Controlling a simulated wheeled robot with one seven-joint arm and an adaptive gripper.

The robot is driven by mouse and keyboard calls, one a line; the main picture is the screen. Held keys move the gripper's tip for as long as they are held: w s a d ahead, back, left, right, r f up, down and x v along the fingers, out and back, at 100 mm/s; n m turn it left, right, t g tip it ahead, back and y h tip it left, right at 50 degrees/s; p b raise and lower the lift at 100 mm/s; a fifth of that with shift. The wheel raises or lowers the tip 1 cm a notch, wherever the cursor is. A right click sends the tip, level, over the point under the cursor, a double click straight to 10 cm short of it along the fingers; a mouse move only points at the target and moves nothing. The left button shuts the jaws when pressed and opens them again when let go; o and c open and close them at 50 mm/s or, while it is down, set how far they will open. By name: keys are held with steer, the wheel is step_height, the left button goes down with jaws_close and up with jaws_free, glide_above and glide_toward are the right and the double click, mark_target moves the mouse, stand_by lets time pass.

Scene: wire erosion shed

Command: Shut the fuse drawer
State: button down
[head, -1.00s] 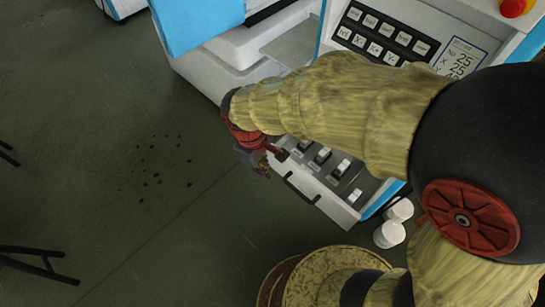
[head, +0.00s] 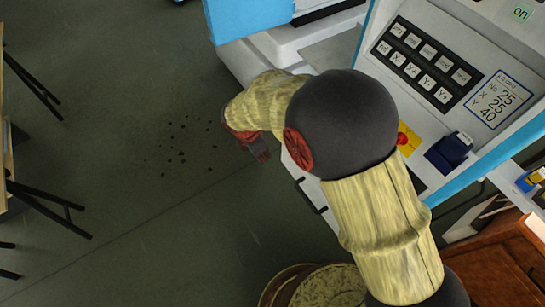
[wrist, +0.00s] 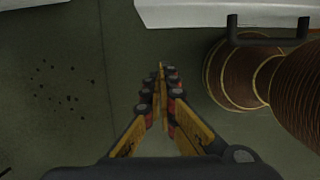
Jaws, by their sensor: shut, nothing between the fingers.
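The fuse drawer (head: 333,218) belongs to the white and blue machine. Its white front and dark bar handle (head: 312,196) show in the head view, left of my arm, which hides the drawer's inside. In the wrist view the white front edge (wrist: 190,14) runs along the top, with the handle (wrist: 268,38) at the upper right. My gripper (head: 263,154) is beyond the drawer front's left end, apart from the handle. In the wrist view my gripper (wrist: 161,68) is shut and empty, over bare floor, left of the handle.
The machine's keypad (head: 425,65) and a red button on yellow (head: 405,139) are right of my arm. A dark blue box (head: 448,151) sits beside them. A wooden cabinet (head: 490,265) is at lower right. Dark-legged furniture (head: 45,200) stands at left. The speckled floor (head: 150,200) between is open.

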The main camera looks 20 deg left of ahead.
steer(key=w+d+f+b, duration=0.4)
steer(key=f, duration=0.5)
steer(key=shift+w+b, duration=0.3)
steer(key=shift+w, duration=0.05)
steer(key=w+d+p, duration=0.3)
steer(key=w+d, duration=0.3)
steer(key=w, duration=0.1)
steer(key=w+d+p, duration=0.4)
steer(key=w+d, duration=0.1)
steer(key=w, duration=0.2)
steer(key=w+d+p, duration=0.4)
steer(key=w+d, duration=0.2)
steer(key=shift+w+d, duration=0.35)
steer(key=shift+w, duration=0.05)
